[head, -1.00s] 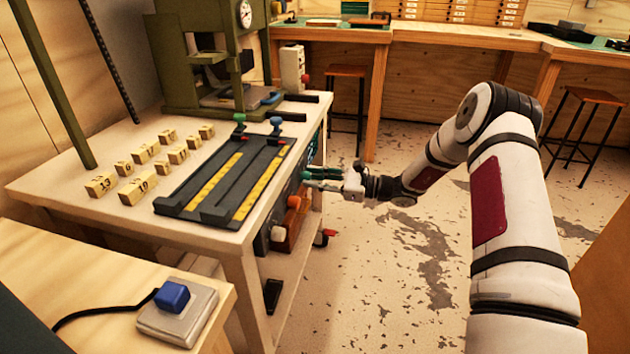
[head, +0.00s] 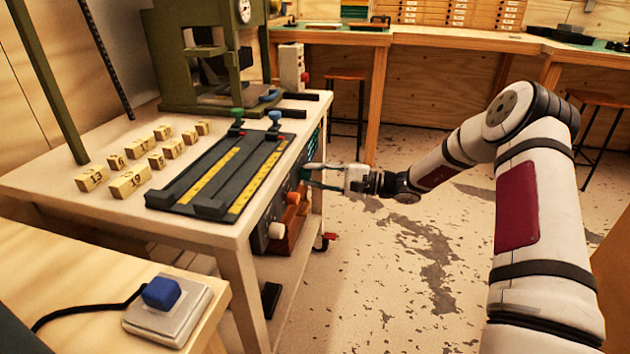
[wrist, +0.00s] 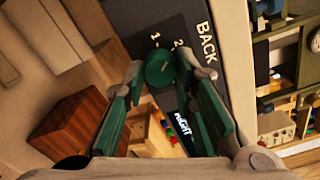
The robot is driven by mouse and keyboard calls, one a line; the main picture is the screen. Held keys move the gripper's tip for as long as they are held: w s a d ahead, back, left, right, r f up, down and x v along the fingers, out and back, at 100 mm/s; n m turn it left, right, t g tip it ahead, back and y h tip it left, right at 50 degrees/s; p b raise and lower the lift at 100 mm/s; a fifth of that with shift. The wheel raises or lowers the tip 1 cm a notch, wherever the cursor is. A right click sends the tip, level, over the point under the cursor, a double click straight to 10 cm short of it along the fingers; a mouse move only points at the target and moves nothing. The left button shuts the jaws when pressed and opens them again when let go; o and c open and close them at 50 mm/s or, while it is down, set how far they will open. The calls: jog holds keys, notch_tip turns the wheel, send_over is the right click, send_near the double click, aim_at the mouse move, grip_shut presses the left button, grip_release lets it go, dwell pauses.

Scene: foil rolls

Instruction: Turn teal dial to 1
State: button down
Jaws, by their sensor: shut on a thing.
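The teal dial (wrist: 159,70) is a round knob on a dark panel (wrist: 150,28) at the top centre of the wrist view. The marks 1 and 2 show on the panel just above it, with the word BACK to the right. A small mark shows on the dial's face, but I cannot tell which number it points at. My gripper (wrist: 160,73) has its green-padded fingers on either side of the dial, shut on it. In the head view my gripper (head: 308,176) is at the table's right side, and I cannot make out the dial there.
The table (head: 110,215) carries a dark rail tray (head: 190,195), numbered wooden blocks (head: 128,182) and a green press (head: 205,85). Orange and white knobs (head: 293,198) sit below my gripper. Open floor (head: 400,290) lies to the right.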

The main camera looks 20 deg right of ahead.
jog(key=shift+n+b, duration=2.5)
jog(key=shift+n, duration=0.8)
jog(key=c, duration=1.3)
grip_release()
jog(key=shift+d, duration=0.1)
jog(key=v, duration=1.2)
